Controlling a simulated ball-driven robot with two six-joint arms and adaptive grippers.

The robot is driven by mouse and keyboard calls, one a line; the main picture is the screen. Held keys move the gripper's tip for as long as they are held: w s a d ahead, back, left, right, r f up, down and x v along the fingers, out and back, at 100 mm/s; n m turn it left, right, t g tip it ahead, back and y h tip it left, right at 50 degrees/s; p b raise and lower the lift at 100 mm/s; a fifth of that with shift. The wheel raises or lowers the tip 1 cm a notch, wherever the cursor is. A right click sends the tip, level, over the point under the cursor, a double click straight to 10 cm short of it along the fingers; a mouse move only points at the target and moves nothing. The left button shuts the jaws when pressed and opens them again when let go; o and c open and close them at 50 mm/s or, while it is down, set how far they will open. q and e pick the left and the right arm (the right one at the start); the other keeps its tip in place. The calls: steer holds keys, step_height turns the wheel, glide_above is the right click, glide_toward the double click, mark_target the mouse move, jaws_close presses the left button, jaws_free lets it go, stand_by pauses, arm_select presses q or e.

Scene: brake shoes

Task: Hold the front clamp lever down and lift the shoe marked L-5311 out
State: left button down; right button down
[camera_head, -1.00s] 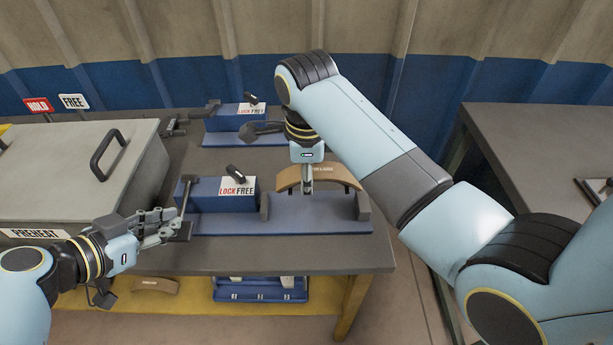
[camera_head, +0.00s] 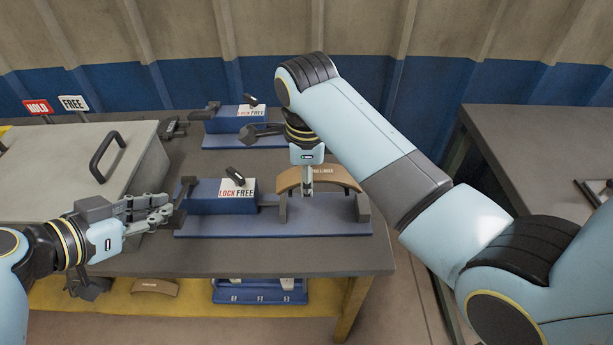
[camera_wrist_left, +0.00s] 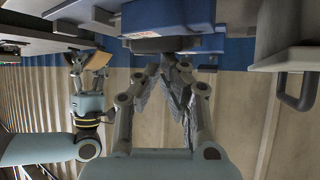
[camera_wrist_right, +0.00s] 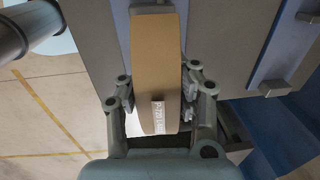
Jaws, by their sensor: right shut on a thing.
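My right gripper (camera_head: 307,192) points down and is shut on the tan curved shoe (camera_head: 340,177), which also shows in the right wrist view (camera_wrist_right: 155,50). The shoe is at the tops of two grey posts (camera_head: 362,208); contact is unclear.
A rear clamp (camera_head: 238,120) stands behind. A grey PREHEAT box (camera_head: 70,165) with a handle is at the left. Another shoe (camera_head: 155,287) and a blue rack (camera_head: 258,291) are on the lower shelf. The table is bare in front of the base plate.

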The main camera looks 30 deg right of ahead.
arm_select(q)
steer(key=shift+r, duration=3.3)
steer(key=shift+d, duration=0.1)
